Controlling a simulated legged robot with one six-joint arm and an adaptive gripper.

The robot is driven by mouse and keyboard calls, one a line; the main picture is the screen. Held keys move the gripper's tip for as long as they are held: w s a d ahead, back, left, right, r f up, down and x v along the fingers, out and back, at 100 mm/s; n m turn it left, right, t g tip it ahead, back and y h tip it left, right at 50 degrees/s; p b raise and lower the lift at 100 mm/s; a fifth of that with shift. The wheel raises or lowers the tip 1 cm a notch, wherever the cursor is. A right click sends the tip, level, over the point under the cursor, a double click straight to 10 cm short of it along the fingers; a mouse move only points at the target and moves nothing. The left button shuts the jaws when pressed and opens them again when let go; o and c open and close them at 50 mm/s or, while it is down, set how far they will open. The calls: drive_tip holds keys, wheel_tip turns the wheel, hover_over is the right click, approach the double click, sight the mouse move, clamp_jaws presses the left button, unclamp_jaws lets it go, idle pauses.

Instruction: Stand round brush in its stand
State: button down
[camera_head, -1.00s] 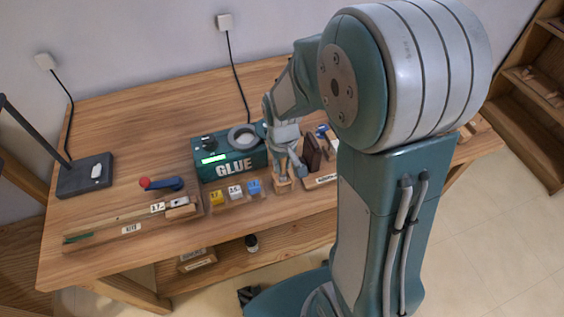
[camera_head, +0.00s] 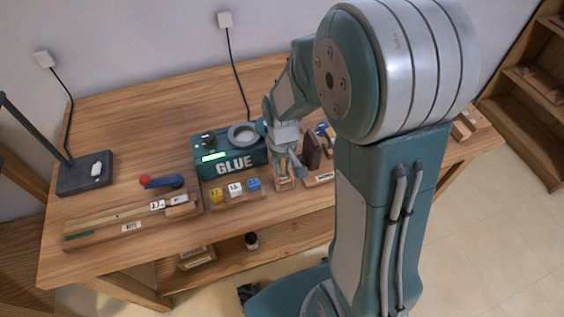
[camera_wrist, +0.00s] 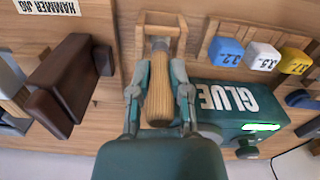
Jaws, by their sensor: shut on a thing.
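The round brush (camera_wrist: 159,92) has a pale wooden handle and a grey ferrule. In the wrist view my gripper (camera_wrist: 160,96) is shut around the handle, one finger on each side. The ferrule end reaches between the side posts of a small wooden stand (camera_wrist: 146,22). The bristles are hidden, and I cannot tell whether the brush rests in the stand. In the head view my gripper (camera_head: 284,161) is directly above the stand (camera_head: 285,184) at the bench's front, right of the glue pot; the brush is hard to make out there.
The teal glue pot (camera_head: 235,165) is close left of my gripper. Numbered blocks (camera_head: 235,188) sit in front of it. A dark brown piece (camera_wrist: 68,80) stands by the hammer jig (camera_wrist: 50,6) on the stand's other side. The bench's (camera_head: 130,115) back left is clear.

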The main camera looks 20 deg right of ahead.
drive_tip(key=shift+f, duration=0.45)
idle(0.6)
drive_tip(key=c, duration=0.5)
unclamp_jaws()
drive_tip(key=o, duration=0.4)
drive_tip(key=shift+r, duration=0.1)
drive_tip(key=shift+r, duration=3.4)
